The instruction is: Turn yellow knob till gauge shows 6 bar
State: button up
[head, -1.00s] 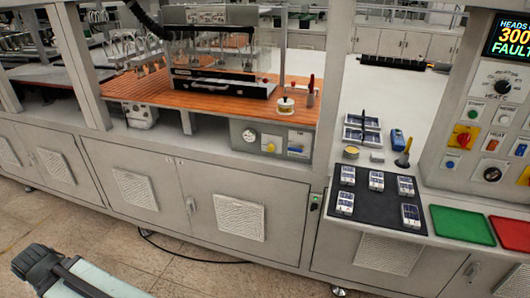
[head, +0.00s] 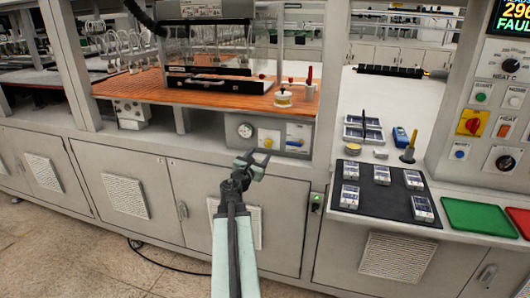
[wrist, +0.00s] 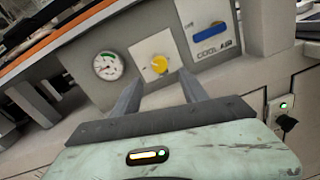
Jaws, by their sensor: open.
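The yellow knob (wrist: 159,64) sits on a pale plate on the grey front panel in the wrist view, ahead of my gripper and between the lines of its fingers. It also shows in the head view (head: 268,142), just above the gripper. The round white gauge (wrist: 107,66) is left of the knob, with a green arc on its dial; it also shows in the head view (head: 245,130). Its reading is too small to tell. My gripper (head: 255,160) is open and empty, its fingers (wrist: 158,85) apart and short of the knob.
A blue lever (wrist: 209,32) on a white plate is right of the knob. The orange work surface (head: 215,98) overhangs above the panel. A small box with a green light and a black plug (wrist: 284,116) is at the lower right. Cabinet doors lie below.

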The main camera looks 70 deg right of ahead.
aim_at(267, 144)
jog(key=d, duration=0.8)
jog(key=shift+a, duration=0.1)
jog(key=shift+c, duration=0.3)
jog(key=c, duration=1)
jog(key=shift+w+a, duration=0.1)
jog(key=shift+a, duration=0.15)
grip_shut()
jog(key=shift+d, duration=0.15)
